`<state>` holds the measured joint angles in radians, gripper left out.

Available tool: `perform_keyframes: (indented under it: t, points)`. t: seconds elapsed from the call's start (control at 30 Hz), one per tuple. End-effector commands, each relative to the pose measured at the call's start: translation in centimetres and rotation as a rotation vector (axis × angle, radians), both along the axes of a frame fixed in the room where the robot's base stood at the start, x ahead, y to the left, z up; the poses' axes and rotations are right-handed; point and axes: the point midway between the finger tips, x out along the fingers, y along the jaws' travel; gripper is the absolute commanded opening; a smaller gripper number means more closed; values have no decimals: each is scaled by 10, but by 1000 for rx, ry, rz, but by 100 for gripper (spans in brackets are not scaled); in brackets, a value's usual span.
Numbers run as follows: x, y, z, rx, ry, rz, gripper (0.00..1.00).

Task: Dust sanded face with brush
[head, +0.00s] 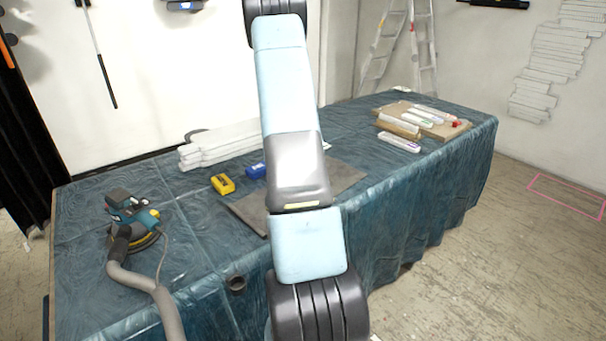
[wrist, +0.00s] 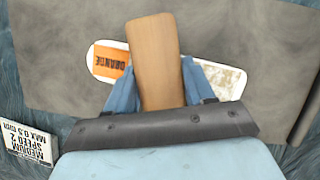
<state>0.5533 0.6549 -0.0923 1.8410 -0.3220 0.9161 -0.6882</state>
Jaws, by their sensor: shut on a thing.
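My gripper (wrist: 162,78) is shut on a wooden brush handle (wrist: 152,42), light brown and flat, held between its blue fingers. No bristles show. Below the handle lies a white round-ended piece (wrist: 230,80) with an orange label reading "ORANGE", upside down in the wrist view, and a speckled right end. The handle and fingers hide its middle. I cannot tell whether the brush touches it. The piece lies on a grey mat (wrist: 60,50), which also shows in the head view (head: 345,178). There, my arm hides the gripper, the brush and the piece.
A sander (head: 132,220) with a hose (head: 145,283) lies at the table's left. A yellow block (head: 222,184), a blue block (head: 256,171) and white strips (head: 215,146) are nearby. A board (head: 447,130) with several pieces is at right.

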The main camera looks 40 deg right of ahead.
Motion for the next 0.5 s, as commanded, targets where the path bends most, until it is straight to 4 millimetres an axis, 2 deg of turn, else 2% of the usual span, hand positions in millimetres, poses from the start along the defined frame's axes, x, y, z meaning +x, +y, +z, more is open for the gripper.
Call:
perform_keyframes:
  t: [0.3,0.5]
  points:
    - [2,23,0,1,0,3,29]
    - [3,30,-1,1,0,1,29]
